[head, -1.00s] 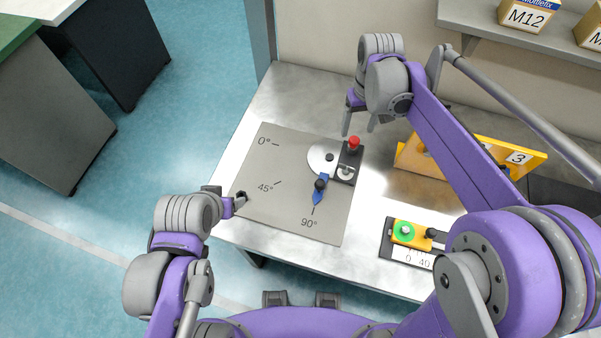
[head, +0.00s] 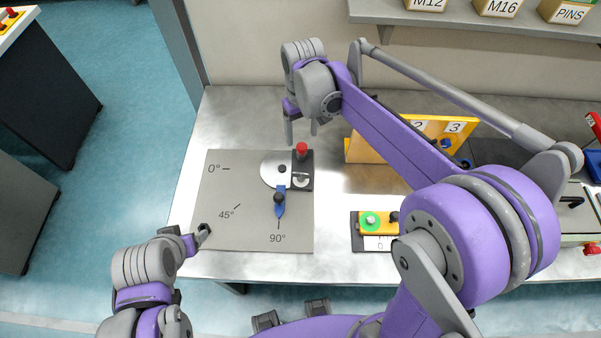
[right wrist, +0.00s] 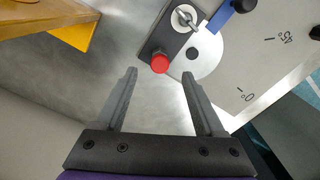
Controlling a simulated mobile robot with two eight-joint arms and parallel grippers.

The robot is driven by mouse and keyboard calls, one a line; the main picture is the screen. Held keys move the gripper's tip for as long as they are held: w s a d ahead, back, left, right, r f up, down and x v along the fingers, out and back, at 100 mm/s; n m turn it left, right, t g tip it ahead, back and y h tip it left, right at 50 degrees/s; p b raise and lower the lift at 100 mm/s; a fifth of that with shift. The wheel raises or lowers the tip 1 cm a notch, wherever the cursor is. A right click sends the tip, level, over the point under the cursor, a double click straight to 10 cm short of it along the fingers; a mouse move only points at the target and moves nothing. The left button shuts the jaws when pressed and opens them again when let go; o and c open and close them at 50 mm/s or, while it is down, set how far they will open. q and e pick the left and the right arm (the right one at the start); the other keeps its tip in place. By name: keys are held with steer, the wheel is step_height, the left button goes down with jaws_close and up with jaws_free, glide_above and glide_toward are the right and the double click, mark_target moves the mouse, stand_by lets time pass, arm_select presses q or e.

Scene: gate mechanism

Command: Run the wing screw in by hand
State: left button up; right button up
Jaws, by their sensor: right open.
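The silver wing screw (head: 301,179) sits on a dark block (head: 303,165) at the right edge of the grey dial plate. It also shows near the top of the right wrist view (right wrist: 185,18), with its wings across the block. A red knob (head: 301,149) stands at the block's far end. The blue pointer (head: 280,207) lies toward the 90° mark. My right gripper (head: 302,133) is open and empty, just beyond the red knob. In the right wrist view the knob appears between the fingertips (right wrist: 160,75). My left gripper (head: 203,232) is at the plate's near left corner.
A yellow numbered stand (head: 360,150) stands right of the plate, partly behind my right arm. A yellow box with a green button (head: 370,220) sits nearer the front. A shelf with labelled boxes (head: 497,8) hangs at the back. The metal bench (head: 240,110) is bare behind the plate.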

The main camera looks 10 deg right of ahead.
steer(key=shift+m, duration=0.4)
steer(key=c, duration=0.5)
steer(key=shift+s+a+r+m, duration=0.1)
steer(key=shift+s+m, duration=0.2)
steer(key=shift+m, duration=0.4)
steer(key=shift+c, duration=1.1)
steer(key=m, duration=0.2)
steer(key=s+m, duration=0.1)
steer(key=m, duration=0.1)
steer(key=shift+s+a+r+m, duration=0.15)
steer(key=shift+a+r+m, duration=0.05)
steer(key=shift+m, duration=0.2)
steer(key=m, duration=1.8)
glide_toward(301, 177)
arm_select(q)
steer(key=shift+s+f+b, duration=0.7)
steer(key=shift+s+f, duration=0.05)
steer(key=shift+f, duration=0.25)
arm_select(e)
steer(key=shift+f, duration=1.75)
arm_select(q)
steer(key=shift+r, duration=0.1)
